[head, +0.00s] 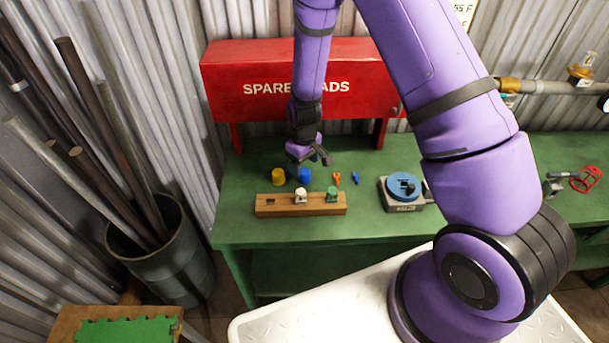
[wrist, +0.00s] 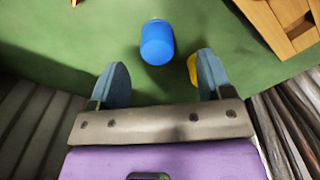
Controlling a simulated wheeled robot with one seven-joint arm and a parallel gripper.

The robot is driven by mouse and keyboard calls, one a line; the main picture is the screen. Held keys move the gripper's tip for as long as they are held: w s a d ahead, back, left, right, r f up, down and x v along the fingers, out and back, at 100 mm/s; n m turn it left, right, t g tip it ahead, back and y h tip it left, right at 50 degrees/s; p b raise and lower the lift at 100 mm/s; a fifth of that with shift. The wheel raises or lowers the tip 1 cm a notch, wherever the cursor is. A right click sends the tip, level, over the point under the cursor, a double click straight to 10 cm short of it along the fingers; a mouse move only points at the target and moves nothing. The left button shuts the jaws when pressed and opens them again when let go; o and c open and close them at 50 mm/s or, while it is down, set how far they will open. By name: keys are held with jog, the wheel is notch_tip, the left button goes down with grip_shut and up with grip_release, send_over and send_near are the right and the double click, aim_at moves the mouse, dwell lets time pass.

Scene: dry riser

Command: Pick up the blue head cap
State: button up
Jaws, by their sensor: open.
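The blue head cap (head: 305,175) is a small blue cylinder standing on the green bench. In the wrist view the blue cap (wrist: 157,42) lies ahead of my gripper (wrist: 162,82), roughly centred between the two fingers. My gripper (head: 312,158) is open and empty, above the bench just behind the cap in the head view. A gap of green bench shows between the fingertips and the cap in the wrist view. A yellow cap (head: 278,176) stands to the left of the blue one; in the wrist view it (wrist: 192,69) is partly hidden by the right finger.
A wooden block (head: 265,207) holding a white head (head: 301,194) and a green one (head: 332,194) lies in front. Small orange (head: 337,179) and blue (head: 355,178) pieces lie to the right. A red cabinet (head: 230,85) stands behind. A blue round device (head: 403,186) is further right.

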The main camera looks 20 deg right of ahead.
aim_at(304, 171)
jog(key=shift+w+d+f, duration=0.1)
jog(key=shift+f, duration=1)
jog(key=shift+w+f, duration=0.1)
jog(key=shift+f, duration=1)
jog(key=c, duration=0.9)
